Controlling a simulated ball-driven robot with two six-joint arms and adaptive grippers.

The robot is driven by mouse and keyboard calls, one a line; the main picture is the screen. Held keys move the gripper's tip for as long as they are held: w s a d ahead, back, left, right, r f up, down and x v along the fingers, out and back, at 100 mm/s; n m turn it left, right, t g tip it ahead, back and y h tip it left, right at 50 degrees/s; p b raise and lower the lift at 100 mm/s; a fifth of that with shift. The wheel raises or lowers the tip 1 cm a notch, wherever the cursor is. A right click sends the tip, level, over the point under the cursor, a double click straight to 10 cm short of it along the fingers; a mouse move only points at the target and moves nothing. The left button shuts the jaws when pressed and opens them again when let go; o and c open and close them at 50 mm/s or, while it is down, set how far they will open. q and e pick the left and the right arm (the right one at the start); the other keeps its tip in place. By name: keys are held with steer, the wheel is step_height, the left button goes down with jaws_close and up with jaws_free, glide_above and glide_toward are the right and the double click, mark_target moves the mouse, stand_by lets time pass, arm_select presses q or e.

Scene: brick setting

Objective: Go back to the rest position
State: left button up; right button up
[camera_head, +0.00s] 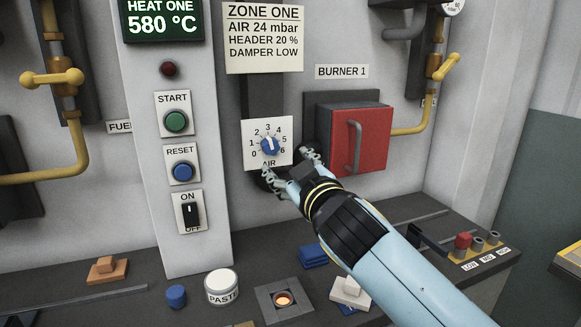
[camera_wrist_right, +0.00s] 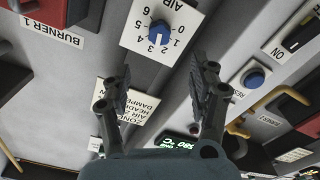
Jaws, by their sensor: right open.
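My right gripper (camera_head: 290,168) is in front of the control panel, just below and to the right of the AIR dial (camera_head: 246,133). Its two fingers are spread, with nothing between them. The right wrist view shows the open fingers (camera_wrist_right: 160,75) with the dial plate (camera_wrist_right: 135,35) ahead of them, upside down. The blue knob (camera_head: 270,146) is clear of the fingers in the wrist view (camera_wrist_right: 159,33). Its pointer is up, near 3. My left gripper is not in view.
A red burner box (camera_head: 375,140) with a handle stands out right of the gripper. START (camera_head: 176,122) and RESET (camera_head: 182,172) buttons and an ON/OFF switch (camera_head: 190,213) are left. Below, the ledge holds a PASTE pot (camera_head: 222,288), a glowing holder (camera_head: 284,301) and blocks.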

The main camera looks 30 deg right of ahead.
steer(key=s+d+f+m+g, duration=0.1)
steer(key=s+f+m+g, duration=0.2)
steer(key=s+f+g, duration=0.7)
steer(key=s+a+f+n+g+y, duration=0.1)
steer(key=s+a+f+g+y, duration=0.15)
steer(key=s, duration=0.75)
steer(key=s+a+f+g+y, duration=0.1)
steer(key=s+a+f, duration=0.2)
steer(key=s, duration=0.7)
steer(key=s+d+f+g+b, duration=0.15)
steer(key=f+b, duration=0.25)
steer(key=f, duration=1.3)
steer(key=s+d+f+b, duration=0.15)
steer(key=f+b, duration=0.25)
steer(key=f, duration=1.4)
steer(key=s+d+f+g+b, duration=0.1)
steer(key=s+f+b, duration=0.4)
steer(key=s+f, duration=1.2)
step_height(320, 180, down, 3)
steer(key=shift+r+m, duration=0.1)
steer(key=shift+m, duration=0.2)
